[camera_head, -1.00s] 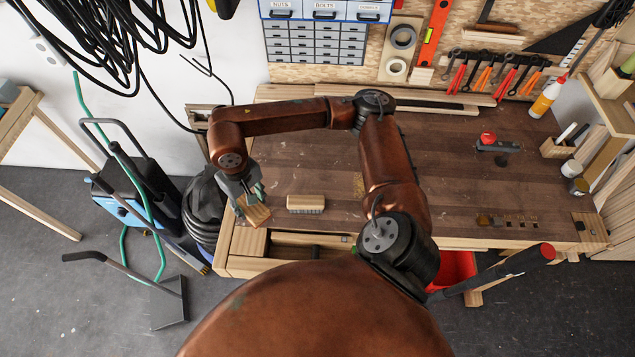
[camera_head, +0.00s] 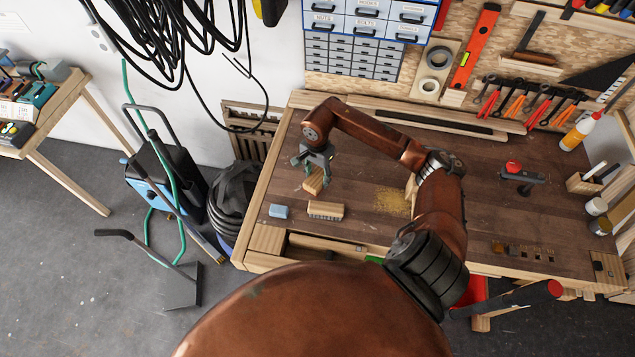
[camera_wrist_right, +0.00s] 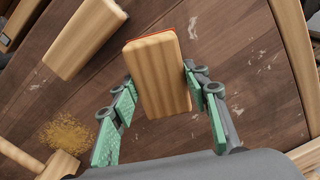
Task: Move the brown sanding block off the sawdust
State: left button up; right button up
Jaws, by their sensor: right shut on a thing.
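The brown sanding block (camera_head: 314,181), wooden with an orange-red edge, is in my right gripper (camera_head: 316,163) over the left part of the bench. In the right wrist view the block (camera_wrist_right: 157,75) sits tilted between the green-padded fingers (camera_wrist_right: 160,112). I cannot tell whether it touches the bench. The sawdust (camera_head: 391,201) is a tan patch to the right of the block, apart from it. It also shows at the lower left of the wrist view (camera_wrist_right: 66,134). My left gripper is not in view.
A wooden brush (camera_head: 325,210) and a blue block (camera_head: 278,211) lie near the bench's front left edge. A wooden mallet (camera_wrist_right: 35,162) lies beside the sawdust, partly hidden by my arm in the head view. A red-topped clamp (camera_head: 520,175) stands farther right.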

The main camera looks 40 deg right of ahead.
aim_at(317, 183)
notch_tip(317, 183, down, 4)
jog(key=shift+r, duration=0.15)
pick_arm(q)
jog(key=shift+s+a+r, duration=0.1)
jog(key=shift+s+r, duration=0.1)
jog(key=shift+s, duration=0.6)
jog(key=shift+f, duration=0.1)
pick_arm(e)
jog(key=shift+f, duration=0.2)
jog(key=o, duration=0.7)
jog(key=shift+f, duration=0.1)
jog(key=o, duration=0.5)
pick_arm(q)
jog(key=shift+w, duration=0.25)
